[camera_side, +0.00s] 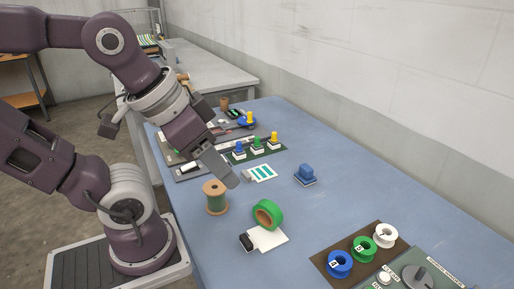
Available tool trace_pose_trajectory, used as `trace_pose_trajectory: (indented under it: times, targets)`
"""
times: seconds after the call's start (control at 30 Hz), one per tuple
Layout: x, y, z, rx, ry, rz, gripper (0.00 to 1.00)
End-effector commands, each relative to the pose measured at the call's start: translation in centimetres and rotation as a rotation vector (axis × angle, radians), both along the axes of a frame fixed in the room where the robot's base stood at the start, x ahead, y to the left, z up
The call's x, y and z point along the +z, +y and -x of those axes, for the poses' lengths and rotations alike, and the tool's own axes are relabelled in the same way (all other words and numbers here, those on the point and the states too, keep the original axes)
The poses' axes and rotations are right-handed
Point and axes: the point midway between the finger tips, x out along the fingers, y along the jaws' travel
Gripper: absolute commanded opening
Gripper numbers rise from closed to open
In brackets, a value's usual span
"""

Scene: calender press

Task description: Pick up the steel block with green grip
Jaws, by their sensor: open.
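The steel block with green grip (257,145) stands upright in a row on a dark green mat. A block with a blue grip (239,150) is on its left and one with a yellow grip (274,141) on its right. My gripper (228,178) points down over the table, nearer the camera than the row and to the left of the green grip. It is apart from the blocks and holds nothing that I can see. The gap between its fingers is hard to make out from this side.
A wooden spool (215,198) and a green tape roll (267,215) stand near my gripper. A striped card (262,172) lies beside it, with a blue-handled block (306,174) to the right. Blue, green and white reels (363,248) sit front right.

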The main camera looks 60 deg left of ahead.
Motion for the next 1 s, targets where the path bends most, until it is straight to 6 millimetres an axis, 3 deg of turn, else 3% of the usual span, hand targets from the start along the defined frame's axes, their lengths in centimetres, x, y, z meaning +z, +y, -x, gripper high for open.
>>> trace_pose_trajectory:
  times: [0.07, 0.17, 0.23, 0.3, 0.37, 0.43, 0.5, 0.6, 0.7, 0.83, 1.0]
  targets:
    - [0.2, 0.4, -3.0, 0.045, -0.019, 0.024, 0.45]
    - [-0.2, 2.3, -10.3, 0.169, -0.089, 0.073, 0.45]
    - [-1.3, 5.2, -16.0, 0.286, -0.154, 0.094, 0.45]
    - [-3.3, 9.2, -21.1, 0.414, -0.225, 0.095, 0.45]
    - [-5.7, 13.4, -24.7, 0.524, -0.288, 0.072, 0.45]
    - [-9.1, 18.9, -27.5, 0.647, -0.364, 0.021, 0.45]
    - [-12.8, 24.3, -28.7, 0.751, -0.435, -0.053, 0.45]
    - [-17.4, 30.4, -28.3, 0.847, -0.520, -0.172, 0.45]
    - [-20.5, 34.0, -27.0, 0.888, -0.577, -0.266, 0.45]
    - [-22.0, 35.8, -26.0, 0.902, -0.616, -0.324, 0.45]
    - [-22.7, 37.6, -27.1, 0.903, -0.625, -0.330, 0.45]
